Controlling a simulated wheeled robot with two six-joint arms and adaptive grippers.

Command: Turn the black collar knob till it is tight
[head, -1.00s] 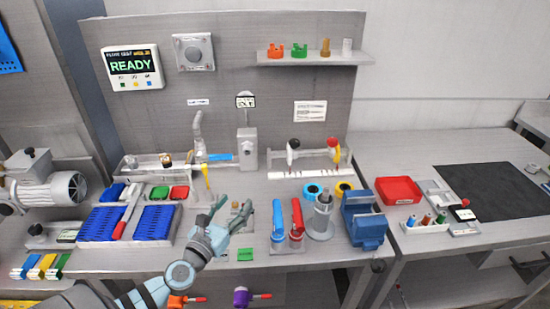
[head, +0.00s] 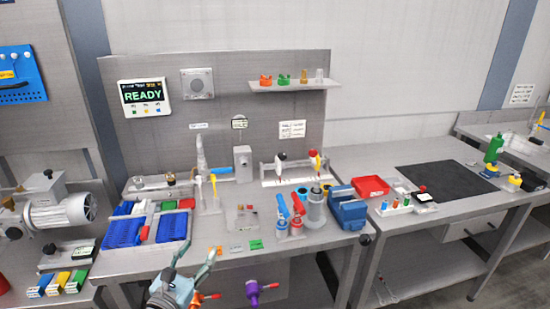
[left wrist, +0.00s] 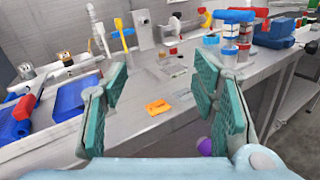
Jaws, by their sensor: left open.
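I cannot tell for certain which dark part is the black collar knob. A small dark round knob (head: 365,240) shows at the bench's front edge, below the blue vise-like block (head: 349,214). A grey upright cylinder (head: 315,209) with a dark upper part stands left of that block. My left gripper (head: 196,257) is open and empty at the bench's front edge, left of these things and apart from them. My right gripper is out of view.
Red and blue upright items (head: 282,212) stand left of the cylinder. Blue bins (head: 123,232) sit at the left. An orange piece (left wrist: 158,107) lies on the bench ahead of my fingers. A purple object (head: 252,291) shows below the bench edge. A black mat (head: 445,180) lies clear at right.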

